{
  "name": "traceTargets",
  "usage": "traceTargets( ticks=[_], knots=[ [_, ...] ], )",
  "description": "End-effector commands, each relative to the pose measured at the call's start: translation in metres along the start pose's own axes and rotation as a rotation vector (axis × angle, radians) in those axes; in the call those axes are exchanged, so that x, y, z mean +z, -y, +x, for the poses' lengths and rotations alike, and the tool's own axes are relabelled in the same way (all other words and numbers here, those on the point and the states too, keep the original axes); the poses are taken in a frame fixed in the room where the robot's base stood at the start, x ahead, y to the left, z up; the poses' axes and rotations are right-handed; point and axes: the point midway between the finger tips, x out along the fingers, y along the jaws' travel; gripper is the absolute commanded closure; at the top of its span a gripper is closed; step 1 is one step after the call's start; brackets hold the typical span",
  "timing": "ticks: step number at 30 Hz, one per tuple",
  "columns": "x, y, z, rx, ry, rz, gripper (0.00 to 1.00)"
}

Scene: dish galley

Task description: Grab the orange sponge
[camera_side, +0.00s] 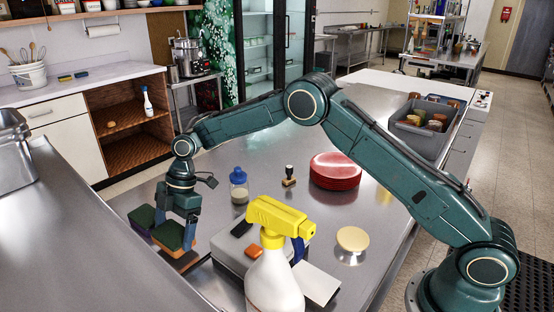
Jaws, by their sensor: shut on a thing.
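The orange sponge (170,236) has a green scouring top and an orange body edge showing low on its right side. My gripper (179,226) points down over it from above, with its fingers closed on it and hiding part of it. I cannot tell whether the sponge is touching the steel counter or slightly above it. A second sponge, purple with a green top (142,216), lies just to the left and behind, very close to the orange one.
A white spray bottle with a yellow head (274,275) stands at front centre. A blue-capped bottle (239,188), a dark-handled stamp-like item (289,177) and a stack of red plates (335,170) stand behind. A cream round item (352,239) and grey bin (412,134) are to the right.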

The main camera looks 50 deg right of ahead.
Motion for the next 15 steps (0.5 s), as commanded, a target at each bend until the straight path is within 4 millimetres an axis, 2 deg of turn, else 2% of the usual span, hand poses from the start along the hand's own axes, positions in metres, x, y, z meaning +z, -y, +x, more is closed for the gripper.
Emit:
traceTargets(
  ticks=[9, 15],
  knots=[
    [-0.018, -0.001, -0.046, 0.004, -0.001, -0.001, 0.36],
    [-0.027, -0.001, -0.067, 0.002, -0.001, -0.001, 0.36]
  ],
)
